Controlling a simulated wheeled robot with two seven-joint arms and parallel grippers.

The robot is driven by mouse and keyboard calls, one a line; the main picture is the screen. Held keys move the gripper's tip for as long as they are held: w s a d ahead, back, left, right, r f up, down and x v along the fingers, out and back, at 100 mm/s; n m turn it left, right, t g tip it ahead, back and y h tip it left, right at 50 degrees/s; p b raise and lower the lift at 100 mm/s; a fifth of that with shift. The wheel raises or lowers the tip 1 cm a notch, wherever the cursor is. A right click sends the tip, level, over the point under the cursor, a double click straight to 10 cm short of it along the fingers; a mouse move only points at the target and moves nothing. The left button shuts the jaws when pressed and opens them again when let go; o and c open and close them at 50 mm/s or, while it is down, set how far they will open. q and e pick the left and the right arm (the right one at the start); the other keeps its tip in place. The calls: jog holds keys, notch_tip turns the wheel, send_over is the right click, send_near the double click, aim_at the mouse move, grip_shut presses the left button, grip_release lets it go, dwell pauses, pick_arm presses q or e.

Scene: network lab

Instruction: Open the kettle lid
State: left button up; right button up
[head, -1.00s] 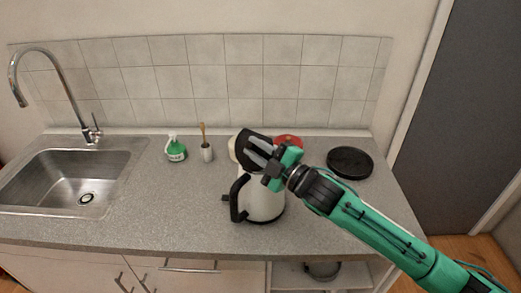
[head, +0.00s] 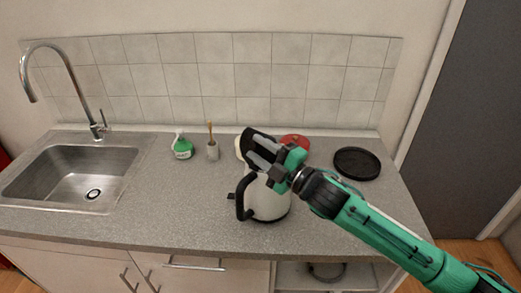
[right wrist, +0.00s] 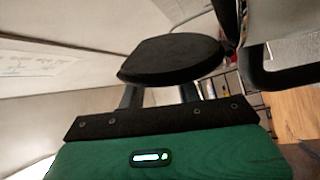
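The white kettle (head: 268,203) stands on the grey counter, its black handle (head: 240,199) to the left. Its black lid (head: 256,138) is raised and tilted up above the body. In the right wrist view the lid (right wrist: 172,57) is a dark disc just beyond the fingertips, with part of the kettle at upper right. My right gripper (head: 261,153) is at the lid, its two grey fingers spread with a gap between them. The fingers partly cover the lid and kettle top, and I cannot tell if they touch the lid. My left gripper is out of view.
A red object (head: 296,141) is behind my gripper, a black round plate (head: 357,162) to the right. The sink (head: 76,178) is far left. The front-left counter is clear.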

jog(key=shift+o, duration=0.4)
jog(key=shift+s+d+f, duration=0.1)
jog(key=shift+s+d, duration=0.05)
jog(key=shift+d, duration=0.1)
jog(key=b+v, duration=0.4)
jog(key=v, duration=0.9)
jog(key=shift+d, duration=0.1)
